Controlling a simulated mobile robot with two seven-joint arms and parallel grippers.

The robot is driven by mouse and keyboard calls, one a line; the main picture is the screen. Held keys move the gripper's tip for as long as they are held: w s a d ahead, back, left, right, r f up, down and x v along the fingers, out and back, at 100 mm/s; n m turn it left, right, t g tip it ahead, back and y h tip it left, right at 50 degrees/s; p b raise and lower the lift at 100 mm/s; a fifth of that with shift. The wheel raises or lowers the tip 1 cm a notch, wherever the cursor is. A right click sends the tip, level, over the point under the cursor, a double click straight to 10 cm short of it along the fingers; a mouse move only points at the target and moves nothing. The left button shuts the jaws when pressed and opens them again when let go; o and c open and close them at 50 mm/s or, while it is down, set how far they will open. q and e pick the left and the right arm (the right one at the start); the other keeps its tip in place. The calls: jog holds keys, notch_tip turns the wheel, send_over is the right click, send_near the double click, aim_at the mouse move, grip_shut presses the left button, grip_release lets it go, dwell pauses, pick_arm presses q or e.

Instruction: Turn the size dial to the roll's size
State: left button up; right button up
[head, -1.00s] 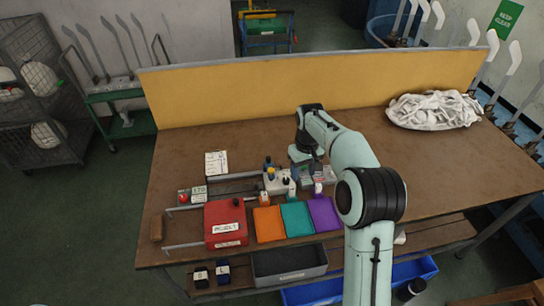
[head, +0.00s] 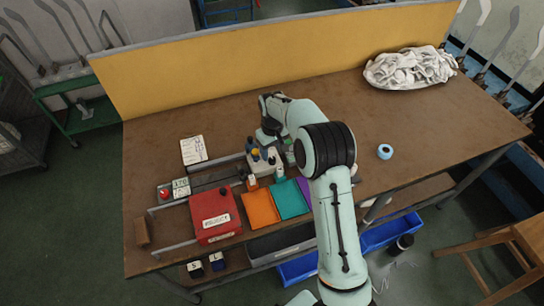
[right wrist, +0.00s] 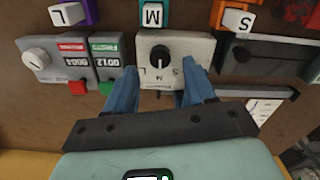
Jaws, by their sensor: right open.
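The size dial (right wrist: 160,58) is a black round knob on a pale box, with L, M and S printed around it, seen upside down in the right wrist view. Which letter it points to is too small to tell. My right gripper (right wrist: 160,91) is open, its two blue fingers pointing at the lower corners of this box, one on each side of the dial, which is not gripped. In the head view the right gripper (head: 267,133) is over the table's fixtures, partly hidden by its own arm. A light blue roll (head: 385,152) lies on the table right of the arm; its size mark is unreadable. My left gripper is not in view.
Blocks marked L (right wrist: 68,14), M (right wrist: 152,14) and S (right wrist: 237,19) stand beyond the dial box. Left of it is a counter panel (right wrist: 105,58).

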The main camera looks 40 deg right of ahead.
aim_at(272, 159)
jog(key=shift+f, duration=1.65)
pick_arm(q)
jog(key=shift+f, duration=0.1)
pick_arm(e)
grip_shut()
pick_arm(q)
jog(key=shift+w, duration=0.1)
pick_arm(e)
jog(key=shift+m, duration=0.3)
jog(key=m, duration=0.3)
jog(key=shift+r+m+p, duration=0.1)
jog(key=shift+m+p, duration=0.2)
jog(key=shift+p, duration=0.1)
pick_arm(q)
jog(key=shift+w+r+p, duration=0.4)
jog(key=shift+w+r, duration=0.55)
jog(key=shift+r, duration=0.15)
pick_arm(e)
jog(key=shift+m, duration=2.3)
